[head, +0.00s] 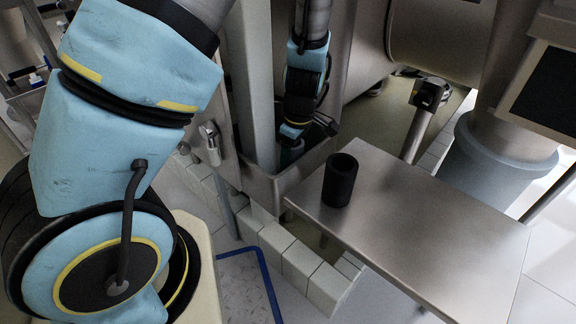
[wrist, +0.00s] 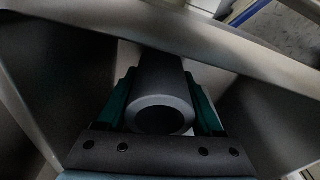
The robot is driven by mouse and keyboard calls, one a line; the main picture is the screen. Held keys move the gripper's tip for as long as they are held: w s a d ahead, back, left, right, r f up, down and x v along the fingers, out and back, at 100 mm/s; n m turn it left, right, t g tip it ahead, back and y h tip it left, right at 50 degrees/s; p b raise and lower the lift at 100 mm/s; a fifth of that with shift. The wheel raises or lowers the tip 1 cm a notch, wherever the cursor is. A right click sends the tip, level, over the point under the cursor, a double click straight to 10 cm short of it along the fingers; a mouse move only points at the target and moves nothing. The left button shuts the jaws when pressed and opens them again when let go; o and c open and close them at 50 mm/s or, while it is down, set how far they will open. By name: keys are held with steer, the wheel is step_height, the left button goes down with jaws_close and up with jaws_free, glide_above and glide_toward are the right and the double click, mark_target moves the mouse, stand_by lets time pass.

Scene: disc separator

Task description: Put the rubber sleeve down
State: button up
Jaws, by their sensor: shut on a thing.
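My gripper (head: 291,152) reaches down into a narrow metal trough (head: 262,184) left of the steel table; its fingertips are largely hidden there in the head view. In the wrist view, the two teal fingers of my gripper (wrist: 160,82) are shut on a dark grey hollow cylinder, which I take for the rubber sleeve (wrist: 163,72). Its round end with a dark opening faces the wrist camera. Its far end is hidden, so I cannot tell whether it touches the trough floor. The held sleeve cannot be made out in the head view.
A black hollow cylinder (head: 340,181) stands upright on the steel table (head: 440,235), near its left corner. The rest of the tabletop is clear. Trough walls surround my gripper closely. A white tiled ledge (head: 300,265) runs below. A large metal drum (head: 440,40) is behind.

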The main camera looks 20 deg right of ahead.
steer(key=shift+f+b, duration=0.3)
steer(key=shift+f, duration=0.5)
steer(key=shift+f, duration=0.15)
steer(key=o, duration=1.4)
steer(key=shift+o, duration=0.2)
steer(key=r+p, duration=0.2)
steer(key=r, duration=0.2)
steer(key=r+p, duration=0.2)
steer(key=r, duration=0.2)
steer(key=s+d+r+p, duration=0.1)
steer(key=r+p, duration=0.1)
steer(key=r, duration=0.2)
steer(key=shift+r, duration=0.15)
